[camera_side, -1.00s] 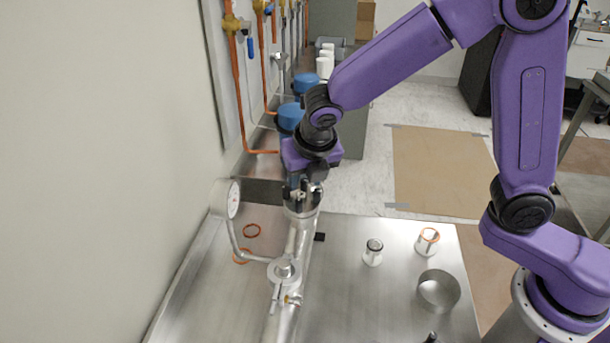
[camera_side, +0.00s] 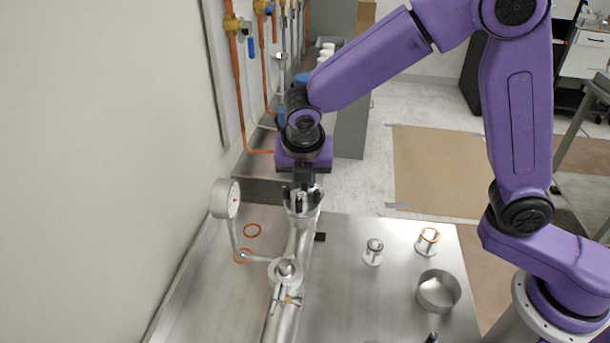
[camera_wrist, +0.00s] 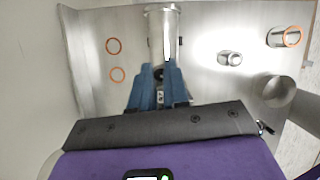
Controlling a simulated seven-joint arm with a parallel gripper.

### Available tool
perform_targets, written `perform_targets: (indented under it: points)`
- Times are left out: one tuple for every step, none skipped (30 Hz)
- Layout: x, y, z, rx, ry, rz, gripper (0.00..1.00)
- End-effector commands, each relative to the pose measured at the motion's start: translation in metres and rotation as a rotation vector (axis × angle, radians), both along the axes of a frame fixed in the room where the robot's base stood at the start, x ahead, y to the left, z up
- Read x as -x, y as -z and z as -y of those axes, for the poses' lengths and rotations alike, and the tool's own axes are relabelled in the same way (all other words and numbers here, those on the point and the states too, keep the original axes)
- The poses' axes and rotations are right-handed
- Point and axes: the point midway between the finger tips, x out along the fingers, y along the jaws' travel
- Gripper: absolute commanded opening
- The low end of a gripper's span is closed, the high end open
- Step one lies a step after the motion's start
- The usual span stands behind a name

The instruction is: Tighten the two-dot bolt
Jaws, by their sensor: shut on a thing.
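The steel pipe flange (camera_side: 303,209) stands at the far end of the pipe run, with dark bolts around its rim. My gripper (camera_side: 303,186) points down at this flange from above. In the wrist view, the two blue fingers of my gripper (camera_wrist: 160,80) are close together, with a small dark bolt (camera_wrist: 159,72) between them at the flange. The fingers are shut on this bolt. They hide most of it, and I cannot make out its dots. The pipe (camera_wrist: 163,30) extends away from the fingers in the wrist view.
A round gauge (camera_side: 225,199) stands left of the pipe. Orange rings (camera_side: 252,230) lie on the steel table (camera_side: 345,300). Two small spool-shaped fittings (camera_side: 373,252) and an open metal ring (camera_side: 438,291) stand on the right. The table between pipe and fittings is mostly clear.

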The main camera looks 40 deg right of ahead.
Motion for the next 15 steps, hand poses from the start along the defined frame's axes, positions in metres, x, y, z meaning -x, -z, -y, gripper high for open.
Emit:
perform_targets:
  points:
    - [-0.0004, -0.0003, -0.0013, -0.001, 0.046, 0.000, 0.00]
    - [-0.0007, -0.0004, -0.0014, -0.001, 0.075, 0.001, 0.00]
    - [-0.0009, -0.0004, -0.0014, -0.001, 0.114, 0.001, 0.00]
    - [-0.0011, -0.0003, -0.0016, -0.001, 0.142, 0.001, 0.00]
    - [-0.0012, -0.0004, -0.0018, -0.001, 0.170, 0.001, 0.00]
    - [-0.0012, -0.0003, -0.0021, -0.001, 0.208, 0.001, 0.00]
    - [-0.0013, -0.0004, -0.0022, -0.001, 0.237, 0.001, 0.00]
    - [-0.0017, -0.0004, -0.0023, -0.002, 0.265, 0.002, 0.00]
    - [-0.0018, -0.0003, -0.0020, 0.000, 0.302, 0.001, 0.00]
    - [-0.0021, -0.0003, -0.0022, -0.001, 0.328, 0.001, 0.00]
    - [-0.0022, -0.0006, -0.0024, -0.002, 0.355, 0.002, 0.00]
    - [-0.0021, -0.0004, -0.0027, -0.002, 0.389, 0.001, 0.00]
    - [-0.0022, -0.0003, -0.0029, -0.002, 0.414, 0.001, 0.00]
    - [-0.0024, -0.0004, -0.0028, -0.001, 0.438, 0.001, 0.00]
    - [-0.0027, -0.0004, -0.0028, -0.002, 0.468, 0.002, 0.00]
